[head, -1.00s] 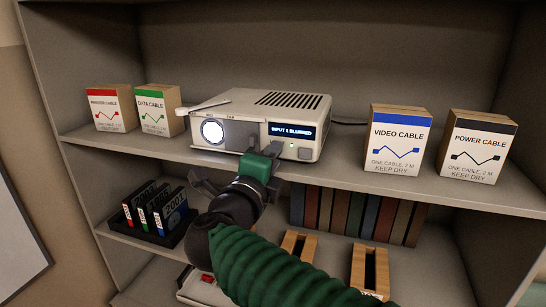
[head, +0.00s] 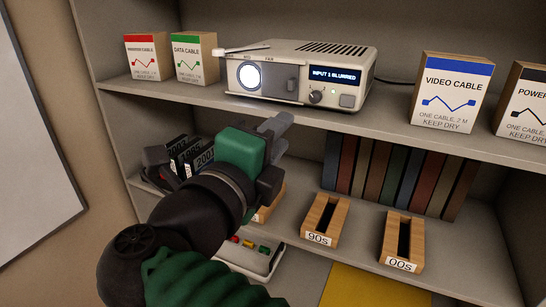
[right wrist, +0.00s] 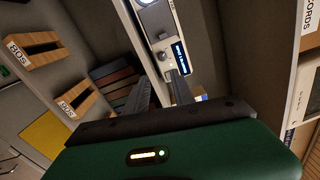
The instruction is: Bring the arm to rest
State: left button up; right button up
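My right arm comes up from the bottom of the head view, and its gripper (head: 275,143) is in front of the shelf, below and in front of the projector. In the right wrist view its two fingers (right wrist: 162,88) stand apart with nothing seen between them. The white projector (head: 300,75) stands on the upper shelf, its round lens lit white and its display reading "INPUT 1 BLURRED". It also shows beyond the fingers in the right wrist view (right wrist: 160,30). My left gripper is in neither view.
Cable boxes flank the projector: a red-striped one (head: 147,58), a green-striped one (head: 195,58), VIDEO CABLE (head: 450,95) and POWER CABLE (head: 525,105). Below are a partly hidden rack of dated items (head: 190,158), books (head: 390,175) and wooden holders (head: 320,220). A whiteboard (head: 35,140) hangs left.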

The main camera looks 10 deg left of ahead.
jog(key=shift+v, duration=0.8)
